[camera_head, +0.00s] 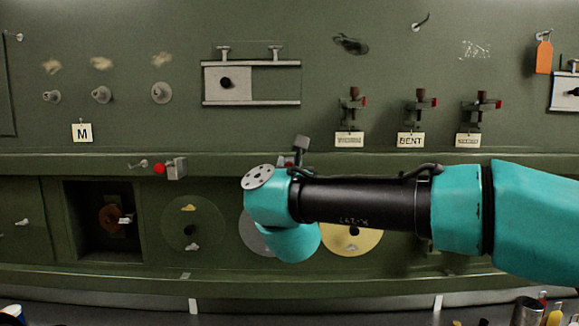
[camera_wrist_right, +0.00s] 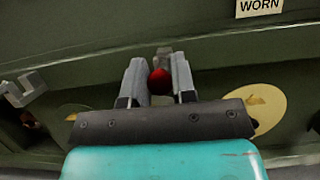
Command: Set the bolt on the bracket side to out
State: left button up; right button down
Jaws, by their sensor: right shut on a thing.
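A red-knobbed bolt (camera_wrist_right: 160,82) sits between the fingers of my right gripper (camera_wrist_right: 158,80) in the right wrist view, with a grey block just behind it. The gripper is shut on the red knob. In the head view my right gripper (camera_head: 296,154) is at the ledge, mostly hidden by my arm; only grey and dark parts and a bit of red show. A second red knob (camera_head: 159,168) with a grey block (camera_head: 177,168) is on the ledge to the left. I cannot tell the held bolt's position. My left gripper is not in view.
Above is a railed frame with a grey plate (camera_head: 228,82). Several clamps with labels, one the BENT label (camera_head: 410,140), are at upper right. Below the ledge are a dark recess (camera_head: 84,220), a green disc (camera_head: 176,218) and a yellow disc (camera_head: 368,240).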

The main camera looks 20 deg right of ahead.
jog(key=shift+s+a, duration=0.2)
jog(key=shift+s, duration=0.5)
jog(key=c, duration=1)
grip_release()
jog(key=shift+o, duration=0.2)
jog(key=shift+s, duration=0.1)
jog(key=v, duration=1.7)
jog(key=shift+f, duration=0.25)
